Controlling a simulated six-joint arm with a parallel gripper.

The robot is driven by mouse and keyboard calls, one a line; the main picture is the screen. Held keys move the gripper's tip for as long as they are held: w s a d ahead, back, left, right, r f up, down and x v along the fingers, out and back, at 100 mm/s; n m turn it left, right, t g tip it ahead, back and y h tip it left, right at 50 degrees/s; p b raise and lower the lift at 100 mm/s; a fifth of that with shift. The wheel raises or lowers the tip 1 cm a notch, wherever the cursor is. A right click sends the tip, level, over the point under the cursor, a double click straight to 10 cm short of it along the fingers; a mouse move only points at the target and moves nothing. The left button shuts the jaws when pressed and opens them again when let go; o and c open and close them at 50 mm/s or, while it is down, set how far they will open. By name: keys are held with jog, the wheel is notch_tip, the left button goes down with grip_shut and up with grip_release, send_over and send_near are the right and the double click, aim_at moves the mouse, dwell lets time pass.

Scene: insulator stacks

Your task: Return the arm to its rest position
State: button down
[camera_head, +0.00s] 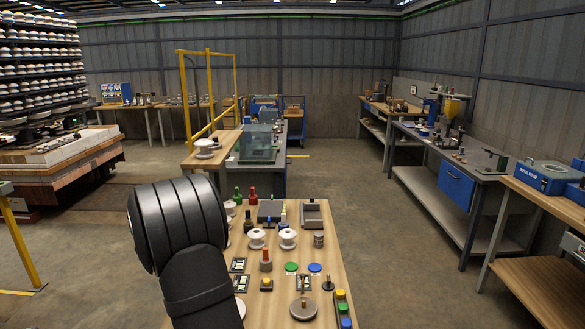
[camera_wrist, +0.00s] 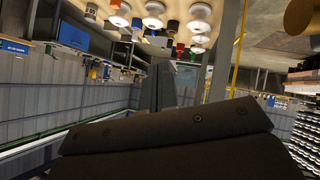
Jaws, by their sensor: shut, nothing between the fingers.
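My arm (camera_head: 180,235) rises as a thick black link at the left edge of the wooden bench (camera_head: 262,309) in the head view. The gripper end cannot be made out there. In the wrist view my gripper (camera_wrist: 165,82) shows as dark grey fingers close together above a wide dark body. They are shut and hold nothing. The wrist picture is turned over, with the bench items along its top. White insulator discs (camera_wrist: 155,8) show there, beyond the fingertips and apart from them.
The bench carries white spools (camera_head: 288,239), a grey box (camera_head: 312,214), bottles, switches, green and blue round pads and a coloured button strip (camera_head: 343,309). A yellow frame (camera_head: 186,100) stands behind left. Workbenches line the right wall. The floor (camera_head: 400,280) right of the bench is clear.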

jog(key=s+a+f+m+h, duration=0.1)
jog(key=s+a+m+h, duration=0.8)
jog(key=s+a, duration=1.2)
jog(key=w+d+f+m+y, duration=0.2)
jog(key=w+d+f, duration=0.2)
jog(key=w+d, duration=0.3)
jog(key=shift+g, duration=0.5)
jog(key=shift+s+a+r, duration=0.35)
jog(key=shift+a, duration=0.4)
jog(key=shift+s+a+r, duration=0.35)
jog(key=shift+a+r, duration=0.05)
jog(key=shift+a, duration=0.35)
jog(key=shift+s+a+r, duration=0.35)
jog(key=shift+a, duration=0.4)
